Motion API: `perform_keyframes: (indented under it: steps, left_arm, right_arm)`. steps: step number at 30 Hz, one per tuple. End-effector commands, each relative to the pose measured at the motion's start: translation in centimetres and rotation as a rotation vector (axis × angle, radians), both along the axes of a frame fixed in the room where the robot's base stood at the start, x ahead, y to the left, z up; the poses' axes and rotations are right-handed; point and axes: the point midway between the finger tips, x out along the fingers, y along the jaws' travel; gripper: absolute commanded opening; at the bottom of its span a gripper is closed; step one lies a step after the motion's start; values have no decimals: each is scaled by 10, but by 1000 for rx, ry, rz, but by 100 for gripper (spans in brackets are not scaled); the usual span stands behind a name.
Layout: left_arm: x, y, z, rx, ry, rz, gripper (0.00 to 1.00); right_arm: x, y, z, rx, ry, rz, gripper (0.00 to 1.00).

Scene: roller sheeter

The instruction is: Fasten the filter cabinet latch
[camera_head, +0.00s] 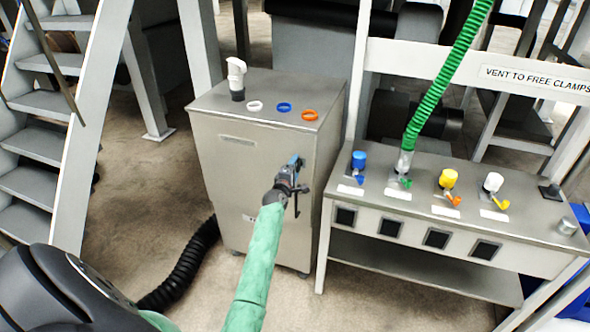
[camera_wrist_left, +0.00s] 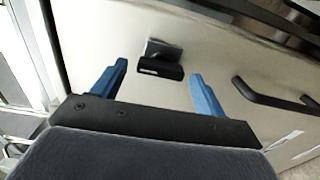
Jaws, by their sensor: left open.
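The filter cabinet (camera_head: 225,165) is a grey metal box left of the bench in the head view. Its latch (camera_wrist_left: 160,58), a small metal plate with a black tab, shows in the left wrist view. My left gripper (camera_head: 297,162) is at the cabinet's right-hand front face in the head view and hides the latch there. In the left wrist view my left gripper (camera_wrist_left: 160,72) has its two blue fingers apart, one on each side of the latch, with nothing held. I cannot tell whether the fingers touch the cabinet or whether the latch is fastened. My right gripper is out of view.
A black bar handle (camera_wrist_left: 262,93) is right of the latch. A white elbow fitting (camera_head: 236,72) and coloured rings stand on the cabinet top. A bench (camera_head: 420,205) with coloured valves and a green hose (camera_head: 445,85) is close on the right. A black hose (camera_head: 185,265) lies left.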

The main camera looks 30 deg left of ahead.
Motion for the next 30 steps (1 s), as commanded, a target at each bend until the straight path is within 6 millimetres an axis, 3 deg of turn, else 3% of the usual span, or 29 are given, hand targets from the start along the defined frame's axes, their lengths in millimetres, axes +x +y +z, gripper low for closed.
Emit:
perform_keyframes:
  steps: [13,30]
  left_arm:
    - [-61,-15,-3,0,1,0,73]
    - [-69,-16,-1,0,1,0,73]
  right_arm:
    - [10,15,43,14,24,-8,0]
    - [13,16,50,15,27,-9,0]
